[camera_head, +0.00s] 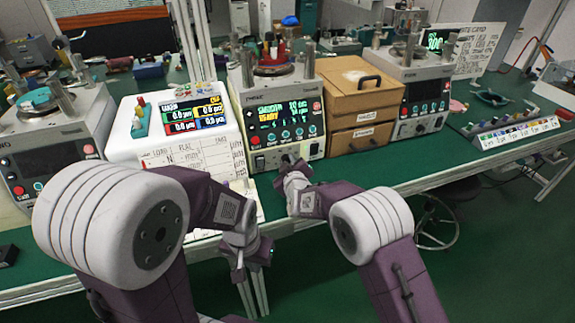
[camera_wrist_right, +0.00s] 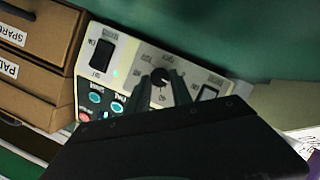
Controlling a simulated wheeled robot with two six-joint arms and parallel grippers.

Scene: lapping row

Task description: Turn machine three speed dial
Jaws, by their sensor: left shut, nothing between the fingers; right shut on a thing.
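The machine at the middle of the bench (camera_head: 283,105) has a lit display, coloured buttons and a lower control strip. Its number cannot be read. My right gripper (camera_head: 287,163) is at that strip and hides the dial in the head view. In the right wrist view a small black dial (camera_wrist_right: 160,76) with a scale around it sits between the fingertips of my right gripper (camera_wrist_right: 161,86), which is shut on it. My left gripper (camera_head: 247,270) is shut and empty, low in front of the bench edge.
A brown drawer box (camera_head: 352,100) stands close to the machine's right, with another machine (camera_head: 424,95) beyond it. A white display unit (camera_head: 128,125) and a printed sheet (camera_head: 200,157) are on the left. The green bench's front edge (camera_head: 400,188) lies below.

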